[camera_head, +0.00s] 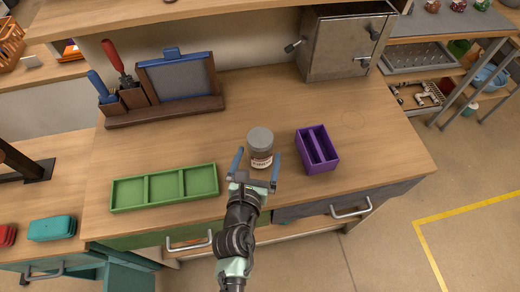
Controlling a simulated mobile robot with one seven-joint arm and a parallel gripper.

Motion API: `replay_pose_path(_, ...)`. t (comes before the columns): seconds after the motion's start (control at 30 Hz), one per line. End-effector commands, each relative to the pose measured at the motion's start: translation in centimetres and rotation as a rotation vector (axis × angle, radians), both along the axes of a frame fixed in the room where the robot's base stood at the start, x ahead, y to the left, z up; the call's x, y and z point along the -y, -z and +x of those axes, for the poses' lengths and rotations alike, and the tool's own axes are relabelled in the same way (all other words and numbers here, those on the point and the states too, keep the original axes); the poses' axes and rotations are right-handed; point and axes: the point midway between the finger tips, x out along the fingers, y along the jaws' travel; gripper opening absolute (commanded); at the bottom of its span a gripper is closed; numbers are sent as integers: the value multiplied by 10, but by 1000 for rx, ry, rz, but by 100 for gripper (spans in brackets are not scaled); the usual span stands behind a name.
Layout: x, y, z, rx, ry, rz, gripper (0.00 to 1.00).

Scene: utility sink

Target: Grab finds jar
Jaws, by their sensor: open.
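The jar (261,152) stands upright on the wooden counter, with a grey lid and a label on its clear or brownish side. My gripper (255,167) is open, with one blue finger on each side of the jar's near part. The left finger is at the jar's lower left and the right finger at its right. Whether either finger touches the jar I cannot tell. The jar's base is partly hidden by my gripper.
A green three-compartment tray (165,187) lies to the left and a purple divided box (317,149) close to the right. A wooden tool rack (166,110) and a metal cabinet (341,45) stand behind. The counter behind the jar is clear.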

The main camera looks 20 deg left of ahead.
Motion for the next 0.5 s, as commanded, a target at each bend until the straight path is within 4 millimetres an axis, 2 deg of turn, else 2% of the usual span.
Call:
replay_pose_path(0.33,-11,19,37,2,0,1,100)
replay_pose_path(0.5,-13,22,46,1,-1,1,100)
